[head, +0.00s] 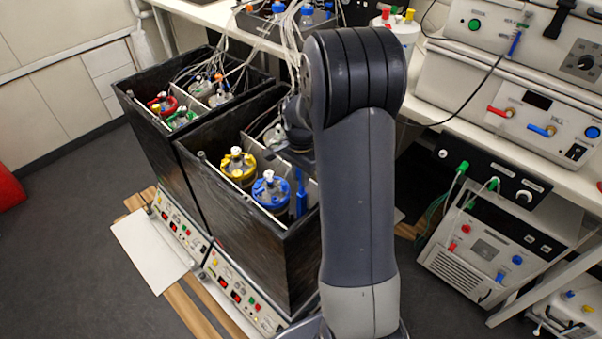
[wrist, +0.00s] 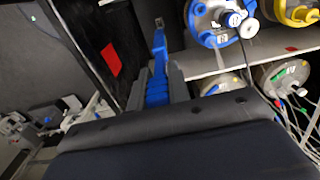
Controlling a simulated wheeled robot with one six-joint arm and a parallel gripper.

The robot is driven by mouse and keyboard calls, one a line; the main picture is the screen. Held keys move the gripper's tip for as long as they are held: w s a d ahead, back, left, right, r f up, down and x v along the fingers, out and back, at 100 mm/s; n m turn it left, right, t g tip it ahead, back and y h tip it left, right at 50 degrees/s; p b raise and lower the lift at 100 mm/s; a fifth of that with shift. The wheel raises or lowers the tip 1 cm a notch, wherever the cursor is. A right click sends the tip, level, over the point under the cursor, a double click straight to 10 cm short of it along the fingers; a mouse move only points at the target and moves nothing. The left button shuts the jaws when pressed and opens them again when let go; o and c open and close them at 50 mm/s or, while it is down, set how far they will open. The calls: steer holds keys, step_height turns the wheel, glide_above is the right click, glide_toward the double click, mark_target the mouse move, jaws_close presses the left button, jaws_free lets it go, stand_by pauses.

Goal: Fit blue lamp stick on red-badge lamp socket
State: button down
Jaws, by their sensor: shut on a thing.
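The blue lamp stick (wrist: 158,68) is held between the two grey fingers of my gripper (wrist: 157,84) in the wrist view. Its narrow end points away from the gripper, to a small grey part at the top. In the head view the stick (head: 301,192) hangs inside the right black box, right of the blue-lidded vessel. My gripper there is mostly hidden by my arm. A red badge (wrist: 110,60) is on the black wall left of the stick. A smaller red mark (wrist: 291,49) is on the pale divider. I cannot make out the lamp socket clearly, nor whether the stick touches it.
The right black box (head: 250,240) holds the blue-lidded vessel (head: 271,190) and a yellow-lidded vessel (head: 237,165), close to the stick. The left black box (head: 150,140) holds more vessels. Tubes run up behind. A bench with instruments (head: 500,110) stands at the right.

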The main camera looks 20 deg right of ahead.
mark_target(301, 194)
steer(key=shift+f+b, duration=2.6)
steer(key=shift+f, duration=1.3)
steer(key=shift+a+f+b, duration=0.1)
steer(key=shift+f+b, duration=1.4)
steer(key=shift+f, duration=0.65)
steer(key=c, duration=1.3)
jaws_free()
steer(key=shift+o, duration=0.2)
steer(key=shift+r, duration=0.15)
step_height(301, 194, up, 11)
steer(key=shift+f+p, duration=0.2)
steer(key=shift+p, duration=0.3)
